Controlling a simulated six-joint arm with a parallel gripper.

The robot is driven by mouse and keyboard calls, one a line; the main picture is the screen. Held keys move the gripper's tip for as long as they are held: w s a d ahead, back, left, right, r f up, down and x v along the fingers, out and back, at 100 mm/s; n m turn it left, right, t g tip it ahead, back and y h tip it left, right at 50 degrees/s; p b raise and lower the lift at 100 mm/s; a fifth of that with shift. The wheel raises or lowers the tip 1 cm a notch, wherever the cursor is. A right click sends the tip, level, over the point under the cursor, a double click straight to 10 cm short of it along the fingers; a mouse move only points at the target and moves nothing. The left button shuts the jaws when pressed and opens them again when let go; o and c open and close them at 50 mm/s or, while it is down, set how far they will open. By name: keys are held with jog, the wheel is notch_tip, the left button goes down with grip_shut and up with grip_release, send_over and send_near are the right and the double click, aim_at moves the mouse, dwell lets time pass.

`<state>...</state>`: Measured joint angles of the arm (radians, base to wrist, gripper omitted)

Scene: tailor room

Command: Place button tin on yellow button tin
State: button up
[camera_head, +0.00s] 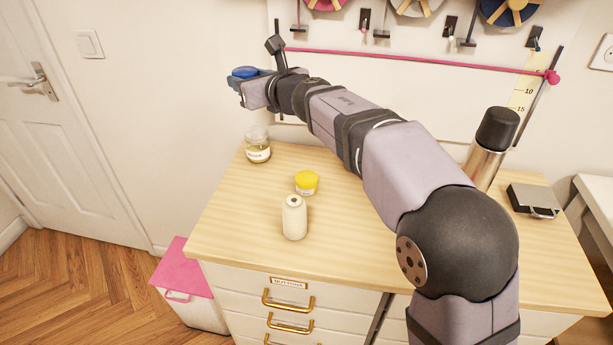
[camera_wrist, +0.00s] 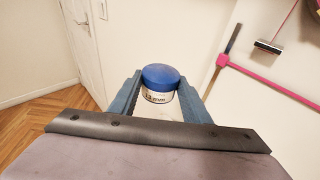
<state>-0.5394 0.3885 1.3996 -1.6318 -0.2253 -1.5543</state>
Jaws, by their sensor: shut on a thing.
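A button tin (camera_wrist: 160,78) with a blue lid and a white labelled side is between the fingers of my gripper (camera_wrist: 163,98) in the wrist view. My gripper is shut on it. In the head view, the blue lid of this tin (camera_head: 245,71) shows at the end of my gripper (camera_head: 250,82), high above the back left of the table. The yellow button tin (camera_head: 306,182) stands upright on the table, below and to the right of my gripper, and well apart from it. Nothing lies on its lid.
A labelled glass jar (camera_head: 258,147) stands at the table's back left edge. A cream thread cone (camera_head: 294,217) stands just in front of the yellow tin. A steel flask (camera_head: 489,150) and a grey box (camera_head: 532,201) are at the right. A pink rail (camera_head: 420,61) runs along the wall.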

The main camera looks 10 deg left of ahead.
jog(key=d+n+g+y, duration=0.3)
jog(key=d+g, duration=0.1)
jog(key=d, duration=0.2)
jog(key=n+g+y, duration=0.2)
jog(key=n+g, duration=0.2)
send_over(314, 179)
notch_tip(314, 179, down, 10)
jog(key=shift+f+p, duration=1.1)
jog(key=shift+f, duration=4.15)
jog(key=shift+f, duration=0.15)
jog(key=o, duration=1.1)
jog(key=shift+r, duration=0.2)
